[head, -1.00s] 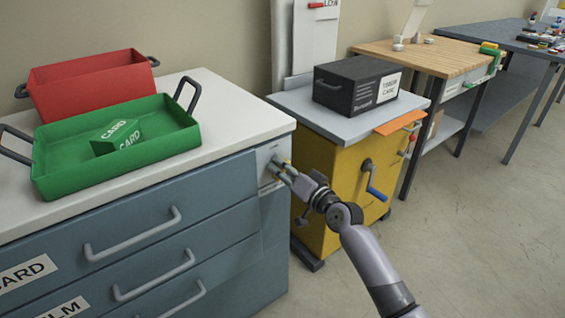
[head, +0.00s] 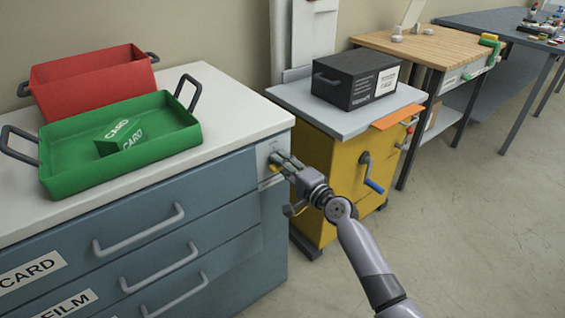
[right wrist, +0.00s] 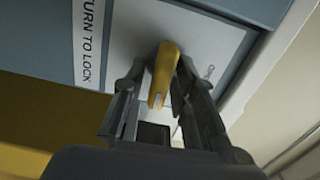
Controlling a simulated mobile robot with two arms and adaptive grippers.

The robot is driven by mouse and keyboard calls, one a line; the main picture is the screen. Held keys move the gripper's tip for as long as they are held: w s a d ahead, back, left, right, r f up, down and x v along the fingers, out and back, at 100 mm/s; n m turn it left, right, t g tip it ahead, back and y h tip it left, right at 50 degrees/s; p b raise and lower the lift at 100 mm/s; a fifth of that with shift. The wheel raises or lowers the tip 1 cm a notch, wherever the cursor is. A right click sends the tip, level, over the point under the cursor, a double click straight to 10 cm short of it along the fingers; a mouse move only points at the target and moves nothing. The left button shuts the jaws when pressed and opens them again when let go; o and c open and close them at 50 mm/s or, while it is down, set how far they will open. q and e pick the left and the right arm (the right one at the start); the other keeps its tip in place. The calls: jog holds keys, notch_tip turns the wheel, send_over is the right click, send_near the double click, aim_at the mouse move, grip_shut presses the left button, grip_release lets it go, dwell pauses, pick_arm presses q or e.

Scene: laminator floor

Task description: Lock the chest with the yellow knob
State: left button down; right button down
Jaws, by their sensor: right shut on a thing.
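The chest (head: 225,207) is blue-grey with a white top and several drawers with grey handles. A light plate (head: 266,150) is on its front at the upper right corner. In the right wrist view the plate reads "TURN TO LOCK". The yellow knob (right wrist: 163,76) stands out from this plate, its long grip running roughly up and down in that picture. My right gripper (head: 281,163) is at the plate in the head view. Its fingers (right wrist: 158,92) are on both sides of the knob, shut on it. My left gripper is in neither view.
A green tray (head: 62,184) with a green card box and a red tray (head: 95,58) stand on the chest. To the right is a yellow cabinet (head: 335,190) with a blue-handled crank (head: 373,186) and a black box (head: 345,88) on top. Open floor lies at the right.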

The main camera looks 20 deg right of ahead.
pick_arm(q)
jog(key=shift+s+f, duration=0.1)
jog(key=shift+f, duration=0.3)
pick_arm(e)
jog(key=shift+m, duration=0.4)
jog(key=shift+s+d+r, duration=0.1)
jog(key=shift+d+r, duration=0.05)
jog(key=shift+r, duration=0.1)
jog(key=c, duration=1.9)
grip_release()
jog(key=o, duration=0.3)
jog(key=shift+w+f, duration=0.15)
jog(key=shift+w, duration=0.05)
jog(key=shift+s, duration=0.1)
jog(key=shift+s+f, duration=0.1)
jog(key=shift+s, duration=0.15)
jog(key=v, duration=1.1)
jog(key=shift+s, duration=0.2)
